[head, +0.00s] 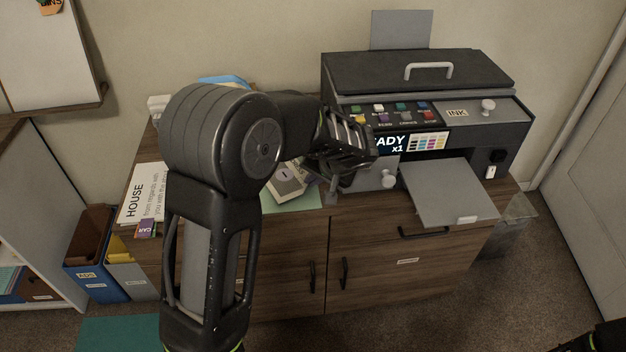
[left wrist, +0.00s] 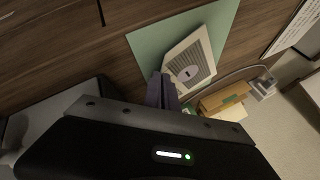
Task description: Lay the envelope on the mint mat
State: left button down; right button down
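A pale flat piece with a grey patterned panel and a white spot, which looks like the envelope (head: 288,181), lies over the mint mat (head: 292,203) on the wooden cabinet. In the left wrist view the envelope (left wrist: 190,62) is over the mint mat (left wrist: 150,45), turned at an angle to it; I cannot tell if it lies fully flat. My left gripper (head: 330,188) is low beside it, right of it in the head view. In the left wrist view the fingertips (left wrist: 162,78) are close together at the envelope's corner; whether they grip it is unclear.
A dark printer (head: 420,95) stands at the back right, its grey output tray (head: 447,193) sticking out forward. A white HOUSE sheet (head: 143,193) lies at the left end. My left arm hides the middle-left.

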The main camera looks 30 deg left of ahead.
pick_arm(q)
jog(key=shift+f, duration=0.25)
jog(key=shift+f, duration=0.15)
jog(key=c, duration=1.7)
grip_release()
jog(key=shift+r, duration=0.35)
jog(key=shift+d+r, duration=0.2)
jog(key=v, duration=1.1)
jog(key=shift+p, duration=0.45)
jog(key=shift+s+d, duration=0.1)
